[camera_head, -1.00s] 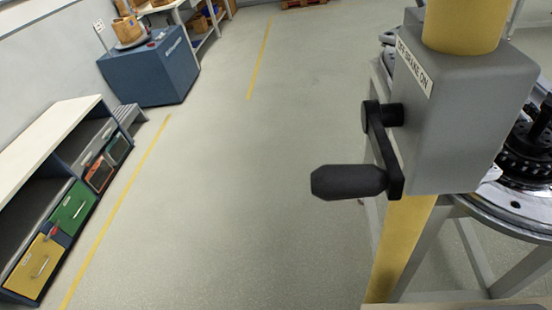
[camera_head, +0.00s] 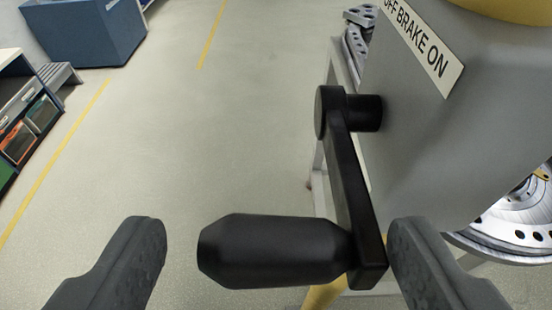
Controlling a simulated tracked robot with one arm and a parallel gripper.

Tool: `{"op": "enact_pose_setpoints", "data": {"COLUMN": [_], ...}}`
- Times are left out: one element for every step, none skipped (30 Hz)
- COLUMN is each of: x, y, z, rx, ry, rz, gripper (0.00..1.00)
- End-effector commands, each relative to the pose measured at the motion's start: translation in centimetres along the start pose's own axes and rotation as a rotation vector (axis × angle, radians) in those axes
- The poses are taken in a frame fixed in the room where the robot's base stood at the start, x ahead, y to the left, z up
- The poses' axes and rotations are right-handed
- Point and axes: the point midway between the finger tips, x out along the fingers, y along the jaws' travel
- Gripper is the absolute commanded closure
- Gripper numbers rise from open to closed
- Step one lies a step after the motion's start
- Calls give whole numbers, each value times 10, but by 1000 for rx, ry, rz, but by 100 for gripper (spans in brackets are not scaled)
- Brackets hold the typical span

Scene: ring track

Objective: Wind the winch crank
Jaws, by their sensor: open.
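The winch crank is black. Its arm (camera_head: 355,195) hangs down from a hub on the left side of the grey winch housing (camera_head: 440,130), slanting slightly right. Its thick handle (camera_head: 270,251) sticks out to the left from the arm's lower end. My gripper (camera_head: 278,245) is open, with one dark finger left of the handle's free end and the other right of the crank arm's lower end. The handle lies between the fingers in the picture; I cannot tell the exact depth. A label reading "OFF BRAKE ON" (camera_head: 425,45) is on the housing.
A yellow post (camera_head: 325,294) shows below the crank, and metal ring parts (camera_head: 510,225) lie behind the housing. A blue cabinet (camera_head: 85,30) and a shelf with coloured drawers (camera_head: 25,125) stand at the left. The floor between is clear.

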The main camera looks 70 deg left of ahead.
Motion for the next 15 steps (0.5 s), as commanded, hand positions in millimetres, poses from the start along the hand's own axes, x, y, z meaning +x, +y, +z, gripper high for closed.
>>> {"op": "enact_pose_setpoints", "data": {"x": [7, 10, 14, 17, 19, 21, 23, 24, 25, 26, 26, 26, 26, 26, 26], "y": [0, 0, 0, 0, 0, 0, 0, 0, 0, 0, 0, 0, 0, 0, 0], "z": [-1, 0, 0, 0, 0, 0, 0, 0, 0, 0, 0, 0, 0, 0, 0], "rx": [2, 2, 2, 2, 3, 2, 1, 1, 1, 1, 1, 1, 1, 1, 1], "ry": [0, 0, 0, 0, 1, 1, 1, 1, 0, 0, 0, 0, 0, 0, 0], "rz": [-3, -2, -2, -2, -2, -2, -2, -1, -1, -1, -1, 0, 0, 0, 0], "gripper": [29, 29, 29, 29, 29, 29, 29, 29, 29, 29, 29, 29, 29, 29, 29]}}
